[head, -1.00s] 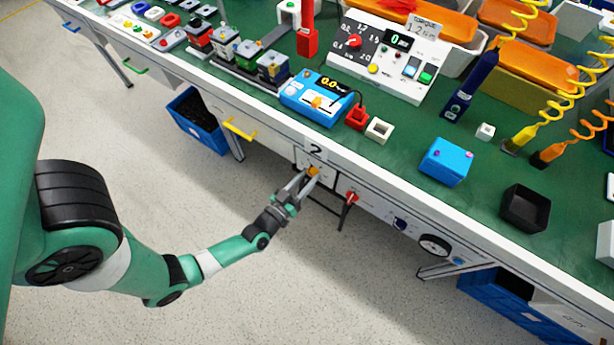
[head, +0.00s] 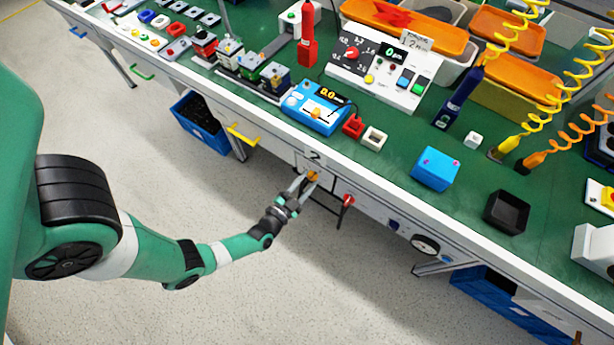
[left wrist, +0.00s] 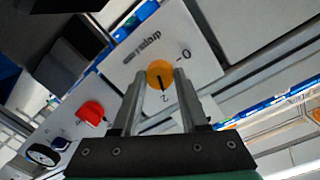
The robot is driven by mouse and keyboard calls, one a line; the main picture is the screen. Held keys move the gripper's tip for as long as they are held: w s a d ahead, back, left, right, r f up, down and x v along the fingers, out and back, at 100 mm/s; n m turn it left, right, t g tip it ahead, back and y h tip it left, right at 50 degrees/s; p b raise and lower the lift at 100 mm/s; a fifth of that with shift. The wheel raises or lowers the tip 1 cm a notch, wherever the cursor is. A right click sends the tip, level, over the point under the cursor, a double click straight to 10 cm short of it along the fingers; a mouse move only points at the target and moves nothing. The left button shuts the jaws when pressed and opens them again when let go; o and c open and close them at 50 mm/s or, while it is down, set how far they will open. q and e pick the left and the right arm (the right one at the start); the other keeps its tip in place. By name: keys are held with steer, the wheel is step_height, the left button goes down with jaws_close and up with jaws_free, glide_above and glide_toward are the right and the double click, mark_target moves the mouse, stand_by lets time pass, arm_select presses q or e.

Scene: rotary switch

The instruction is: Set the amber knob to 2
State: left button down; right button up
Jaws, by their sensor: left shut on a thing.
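The amber knob (head: 313,176) sits on a white plate on the bench's front face, below a card marked 2 (head: 315,156). In the left wrist view the amber knob (left wrist: 159,74) carries a black line that points down towards a printed 2. A printed 0 is to its upper right. My left gripper (head: 306,181) is shut on the knob. In the left wrist view the fingers of my left gripper (left wrist: 160,80) lie on both sides of the knob, partly hiding the plate. My right gripper is not in view.
A red switch (head: 347,200) is on the front panel just right of the knob, also in the left wrist view (left wrist: 91,112). A round black-and-white dial (head: 425,245) is farther right. A yellow drawer handle (head: 242,135) is to the left. The floor in front is clear.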

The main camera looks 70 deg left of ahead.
arm_select(q)
steer(key=shift+m, duration=0.6)
steer(key=shift+c, duration=2.2)
jaws_free()
steer(key=shift+p, duration=0.3)
steer(key=shift+s+d+r, duration=0.1)
steer(key=shift+s+d, duration=0.2)
steer(key=shift+s, duration=0.05)
steer(key=p+v, duration=0.3)
steer(key=v, duration=0.7)
steer(key=shift+s, duration=0.3)
